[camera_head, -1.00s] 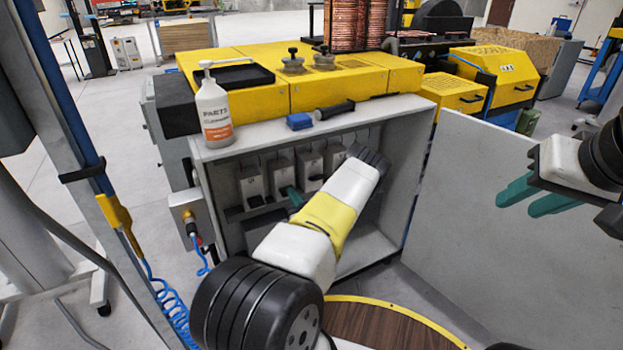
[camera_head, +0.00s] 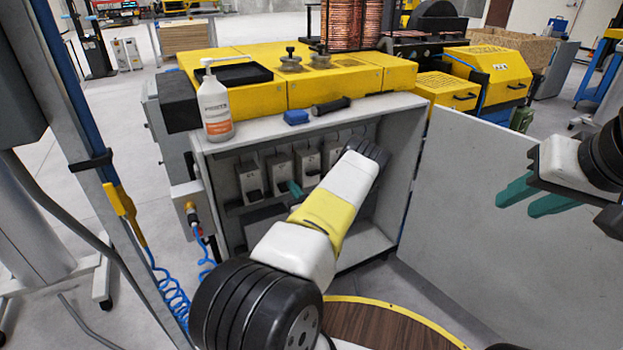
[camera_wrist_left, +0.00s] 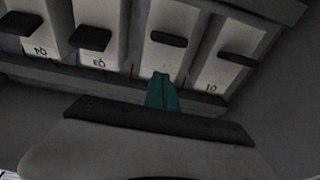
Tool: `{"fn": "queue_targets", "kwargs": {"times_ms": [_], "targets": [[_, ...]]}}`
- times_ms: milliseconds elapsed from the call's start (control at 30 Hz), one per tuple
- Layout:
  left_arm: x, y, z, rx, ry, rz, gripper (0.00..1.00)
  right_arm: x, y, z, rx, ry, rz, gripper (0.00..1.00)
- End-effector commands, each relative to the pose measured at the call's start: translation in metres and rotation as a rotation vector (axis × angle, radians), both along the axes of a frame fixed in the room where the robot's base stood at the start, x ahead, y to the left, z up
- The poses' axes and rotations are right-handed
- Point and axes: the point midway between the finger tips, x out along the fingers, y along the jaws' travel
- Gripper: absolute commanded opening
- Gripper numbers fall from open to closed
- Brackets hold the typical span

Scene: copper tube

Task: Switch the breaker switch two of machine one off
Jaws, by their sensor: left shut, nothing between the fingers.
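The open cabinet of the machine (camera_head: 385,230) holds a row of pale breakers with dark switch levers. The second breaker from the left (camera_head: 280,172) has my left gripper (camera_head: 293,188) just in front of its lower part. In the left wrist view the labels are upside down, with 01 at the right. Breaker two (camera_wrist_left: 180,20) stands beside it, its black lever (camera_wrist_left: 168,39) in view. My left gripper (camera_wrist_left: 163,76) is shut and empty, its teal tips just below that lever in the picture. Contact cannot be told. My right gripper (camera_head: 534,195) is open and empty at the right.
The open grey cabinet door (camera_head: 480,200) spreads to the right. A post with a blue coiled hose (camera_head: 172,300) stands at the left.

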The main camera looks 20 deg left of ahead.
Motion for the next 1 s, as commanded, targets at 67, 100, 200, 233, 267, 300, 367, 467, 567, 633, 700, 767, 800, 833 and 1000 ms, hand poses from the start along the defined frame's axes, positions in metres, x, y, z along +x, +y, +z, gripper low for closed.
{"fn": "queue_targets", "kwargs": {"times_ms": [67,100,200,233,267,300,367,467,567,633,700,767,800,833,1000], "targets": [[-0.005,-0.005,-0.006,0.001,0.001,0.001,0.00,0.000,0.000,-0.001,-0.001,0.004,0.001,0.36],[-0.008,-0.007,-0.009,0.000,0.002,0.001,0.00,0.000,0.000,-0.001,-0.001,0.004,0.001,0.36],[-0.015,-0.017,-0.018,0.001,0.002,-0.001,0.00,0.000,0.000,-0.001,-0.001,0.002,0.001,0.36],[-0.018,-0.020,-0.022,0.000,0.003,-0.001,0.00,0.000,0.000,-0.001,-0.001,0.002,0.001,0.36],[-0.021,-0.023,-0.025,-0.001,0.002,0.000,0.00,0.000,0.000,-0.001,-0.001,0.002,0.001,0.36],[-0.025,-0.028,-0.030,0.001,0.002,-0.001,0.00,0.000,0.000,-0.001,-0.001,0.003,0.001,0.36],[-0.031,-0.036,-0.037,0.000,0.003,-0.001,0.00,0.000,0.000,-0.001,-0.001,0.003,0.001,0.36],[-0.040,-0.045,-0.047,0.001,0.001,0.000,0.00,0.000,0.000,-0.001,-0.001,0.003,0.001,0.36],[-0.044,-0.051,-0.052,0.000,0.000,0.000,0.00,0.000,0.000,-0.001,-0.001,0.003,0.001,0.36],[-0.046,-0.052,-0.054,0.001,-0.001,0.001,0.00,0.000,0.000,-0.001,-0.001,0.003,0.001,0.36],[-0.046,-0.053,-0.054,0.001,-0.001,0.001,0.00,0.000,0.000,-0.001,-0.001,0.003,0.001,0.36],[-0.046,-0.053,-0.054,0.001,-0.001,0.001,0.00,0.000,0.000,-0.001,-0.001,0.003,0.001,0.36],[-0.046,-0.053,-0.054,0.001,-0.001,0.001,0.00,0.000,0.000,-0.001,-0.001,0.003,0.001,0.36],[-0.046,-0.053,-0.054,0.001,-0.001,0.001,0.00,0.000,0.000,-0.001,-0.001,0.003,0.001,0.36],[-0.046,-0.052,-0.053,0.001,-0.001,0.001,0.00,0.000,0.000,-0.001,0.000,0.003,0.000,0.36]]}}
